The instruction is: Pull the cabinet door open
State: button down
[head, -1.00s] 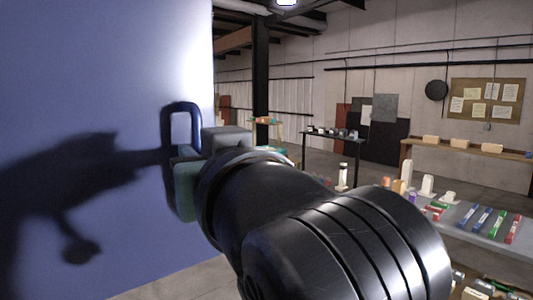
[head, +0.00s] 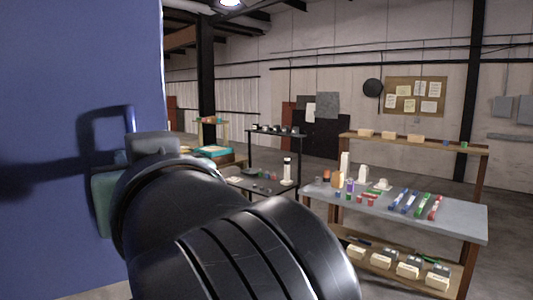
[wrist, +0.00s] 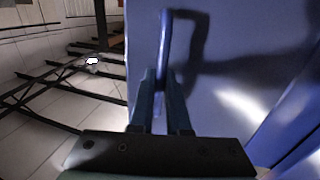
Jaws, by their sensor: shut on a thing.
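The blue cabinet door (head: 45,60) fills the left of the head view, and it also fills the middle and right of the wrist view (wrist: 235,65). A blue loop-shaped handle (head: 128,120) stands out near the door's free edge. In the wrist view the handle (wrist: 165,40) runs down between the two fingers. My gripper (wrist: 161,85) is shut on the handle. In the head view my wrist and arm hide most of the gripper and the lower part of the handle.
A grey table (head: 450,217) with pens, bottles and small parts stands at the right, with boxes on its lower shelf. A dark table (head: 275,133) and a teal-topped item (head: 212,152) stand farther back. Some floor shows between them.

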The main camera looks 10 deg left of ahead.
jog(key=c, duration=0.9)
grip_release()
jog(key=v, duration=0.7)
jog(key=shift+s+d+p, duration=0.15)
jog(key=shift+s+p, duration=0.05)
jog(key=shift+p, duration=0.2)
jog(key=d+r+m+t+h, duration=0.2)
jog(key=d+t+h, duration=0.2)
jog(key=d+r+m+t+h+b, duration=0.1)
jog(key=d+r+m+t+h, duration=0.1)
jog(key=d+m+t+h, duration=0.1)
jog(key=d+r+m+t+h+b, duration=0.1)
jog(key=d+r+m+t+h, duration=0.2)
jog(key=d+t+h, duration=0.1)
jog(key=shift+s+d+t+h, duration=0.2)
jog(key=shift+d+t, duration=0.25)
jog(key=shift+t, duration=0.25)
jog(key=shift+s+d+t+h, duration=0.2)
jog(key=shift+d+t, duration=0.2)
jog(key=shift+t, duration=0.3)
